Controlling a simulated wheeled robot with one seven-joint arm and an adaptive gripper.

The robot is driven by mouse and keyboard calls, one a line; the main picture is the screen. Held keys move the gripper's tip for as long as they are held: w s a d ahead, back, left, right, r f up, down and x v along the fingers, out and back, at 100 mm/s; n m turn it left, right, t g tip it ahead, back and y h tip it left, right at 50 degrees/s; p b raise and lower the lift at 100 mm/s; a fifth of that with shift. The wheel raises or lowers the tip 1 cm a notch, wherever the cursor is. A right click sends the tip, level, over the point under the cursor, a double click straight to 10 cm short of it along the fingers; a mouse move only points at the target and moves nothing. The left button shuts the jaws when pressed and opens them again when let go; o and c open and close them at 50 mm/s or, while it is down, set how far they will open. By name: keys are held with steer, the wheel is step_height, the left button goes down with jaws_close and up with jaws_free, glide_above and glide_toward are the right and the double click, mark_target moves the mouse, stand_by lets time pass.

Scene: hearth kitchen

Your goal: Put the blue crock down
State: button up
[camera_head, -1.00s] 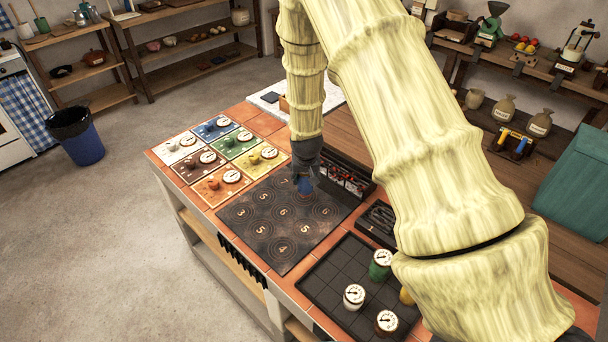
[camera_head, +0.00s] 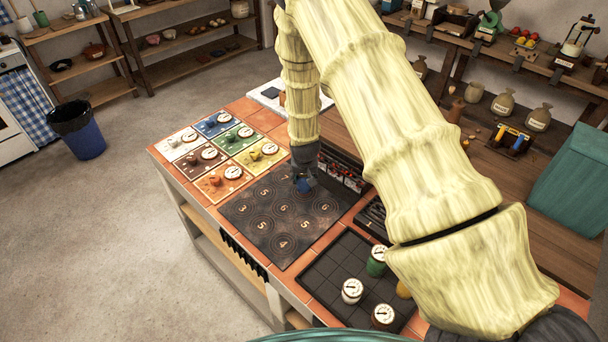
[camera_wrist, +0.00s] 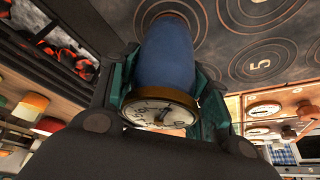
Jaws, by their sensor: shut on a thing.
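The blue crock (camera_wrist: 168,52) is between the teal pads of my gripper (camera_wrist: 165,95) in the wrist view, its round white dial lid (camera_wrist: 160,112) toward the camera. My gripper is shut on it. In the head view my gripper (camera_head: 303,178) is over the upper part of the dark ringed, numbered mat (camera_head: 262,222), and only a little of the blue crock (camera_head: 304,185) shows below it. I cannot tell whether the crock's base touches the mat.
Coloured tiles with dials, one of them blue (camera_head: 219,123), lie left of the mat. A dark gridded tray (camera_head: 335,268) at the front right holds several dial-lidded crocks, one green (camera_head: 376,266). A box of glowing coals (camera_head: 343,172) stands close right of my gripper.

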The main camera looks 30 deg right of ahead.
steer(key=shift+f, duration=0.2)
steer(key=o, duration=1.3)
steer(key=shift+r, duration=0.25)
steer(key=b+v, duration=0.3)
steer(key=v, duration=0.9)
steer(key=shift+b, duration=0.4)
